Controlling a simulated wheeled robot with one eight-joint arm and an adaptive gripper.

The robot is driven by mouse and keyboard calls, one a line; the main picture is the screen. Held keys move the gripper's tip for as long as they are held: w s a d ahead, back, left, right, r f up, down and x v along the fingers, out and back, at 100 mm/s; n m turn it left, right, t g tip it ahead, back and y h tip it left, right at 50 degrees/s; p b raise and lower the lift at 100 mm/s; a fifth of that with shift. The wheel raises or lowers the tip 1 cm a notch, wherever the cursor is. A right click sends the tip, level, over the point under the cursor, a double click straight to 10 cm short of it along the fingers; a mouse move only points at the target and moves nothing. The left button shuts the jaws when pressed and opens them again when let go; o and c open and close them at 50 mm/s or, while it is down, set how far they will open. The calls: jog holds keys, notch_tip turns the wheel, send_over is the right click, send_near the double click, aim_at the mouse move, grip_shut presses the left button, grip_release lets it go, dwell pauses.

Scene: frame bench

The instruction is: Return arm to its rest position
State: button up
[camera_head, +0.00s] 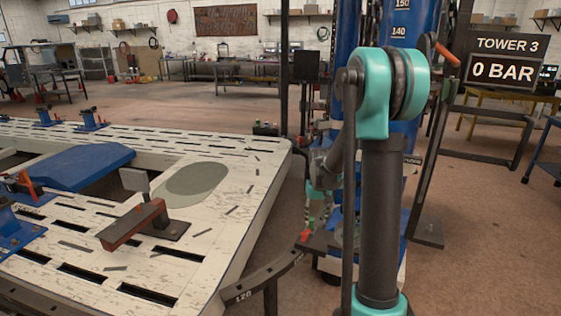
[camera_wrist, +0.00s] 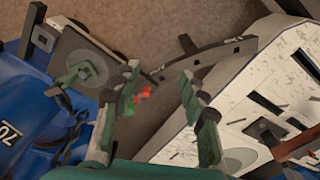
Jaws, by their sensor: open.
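My gripper (camera_wrist: 160,82) shows in the wrist view with its two green fingers spread wide apart. It is open, and nothing is clasped between the fingertips. It points down past the white slotted frame bench (camera_wrist: 228,110) on the right and a blue tower base (camera_wrist: 25,112) on the left. In the head view my teal and dark grey arm stands upright in front of the blue tower (camera_head: 407,25), right of the bench (camera_head: 215,222). The arm hides part of the tower, and my gripper is mostly hidden there.
A hinged red-edged bracket (camera_head: 140,223) stands on the bench near a grey-green disc (camera_head: 197,182). A dark curved arm (camera_head: 262,283) marked 120 reaches from the bench corner towards the tower. A sign (camera_head: 505,62) reads "TOWER 3, 0 BAR". Open floor (camera_head: 475,240) lies at right.

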jog(key=s+r+t, duration=0.1)
jog(key=s+t, duration=0.2)
jog(key=s, duration=2.1)
jog(key=shift+t, duration=0.3)
